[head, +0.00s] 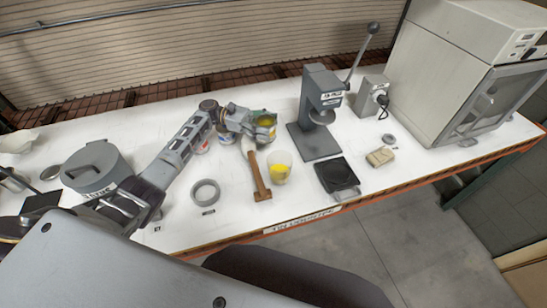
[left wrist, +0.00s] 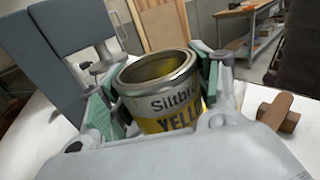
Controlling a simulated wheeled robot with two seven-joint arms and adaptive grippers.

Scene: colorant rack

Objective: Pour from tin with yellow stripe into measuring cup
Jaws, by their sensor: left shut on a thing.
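The tin with the yellow stripe (left wrist: 160,100) is held between the fingers of my left gripper (left wrist: 160,85), one finger on each side of it. Its label reads "YELL" in part, and its open top shows a yellowish inside. In the head view the tin (head: 265,120) is at the end of my left arm, behind the measuring cup and a little to its left. The tin looks near upright; whether it touches the table is hard to tell. The clear measuring cup (head: 279,168) stands on the table with yellow in its lower part. My right gripper does not show.
A wooden mallet (head: 258,177) lies just left of the cup, and a grey ring (head: 205,192) is farther left. A lidded grey pot (head: 97,168) stands at left.

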